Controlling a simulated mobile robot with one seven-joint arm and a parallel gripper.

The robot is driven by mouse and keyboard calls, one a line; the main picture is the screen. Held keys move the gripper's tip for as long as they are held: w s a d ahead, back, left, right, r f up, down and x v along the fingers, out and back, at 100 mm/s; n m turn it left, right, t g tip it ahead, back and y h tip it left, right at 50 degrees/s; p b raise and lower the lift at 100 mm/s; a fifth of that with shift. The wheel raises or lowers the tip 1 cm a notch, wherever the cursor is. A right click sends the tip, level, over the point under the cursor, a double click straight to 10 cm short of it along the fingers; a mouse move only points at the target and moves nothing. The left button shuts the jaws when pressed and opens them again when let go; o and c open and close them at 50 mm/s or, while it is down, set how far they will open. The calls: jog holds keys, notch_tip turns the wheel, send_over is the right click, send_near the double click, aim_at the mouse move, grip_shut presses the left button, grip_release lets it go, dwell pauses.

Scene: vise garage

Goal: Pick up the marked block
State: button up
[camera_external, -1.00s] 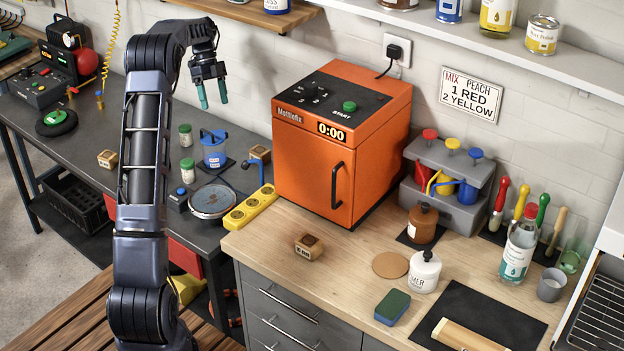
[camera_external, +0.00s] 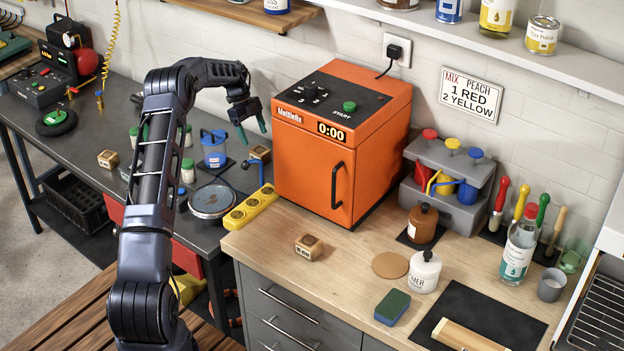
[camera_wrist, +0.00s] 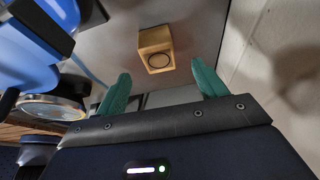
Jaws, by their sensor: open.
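Three small wooden blocks show in the external view. One block (camera_external: 260,154) lies on the dark bench beside the orange oven, one block (camera_external: 108,159) lies farther left on that bench, and one block (camera_external: 309,247) lies on the wooden counter with dark lettering on its side. My gripper (camera_external: 252,130) is open and empty, with green fingers, above the block beside the oven. In the wrist view a wooden block (camera_wrist: 155,48) with a dark ring on one face shows just beyond and between the open fingertips of my gripper (camera_wrist: 160,72), apart from them.
The orange oven (camera_external: 325,150) stands close to the right of my gripper. Green-lidded jars stand to the left. The counter before the oven has free room.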

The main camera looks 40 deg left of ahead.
aim_at(259, 150)
jog(key=x, duration=0.7)
jog(key=shift+s+d+f, duration=0.1)
jog(key=shift+s+d, duration=0.05)
jog(key=shift+d, duration=0.1)
jog(key=c, duration=1.1)
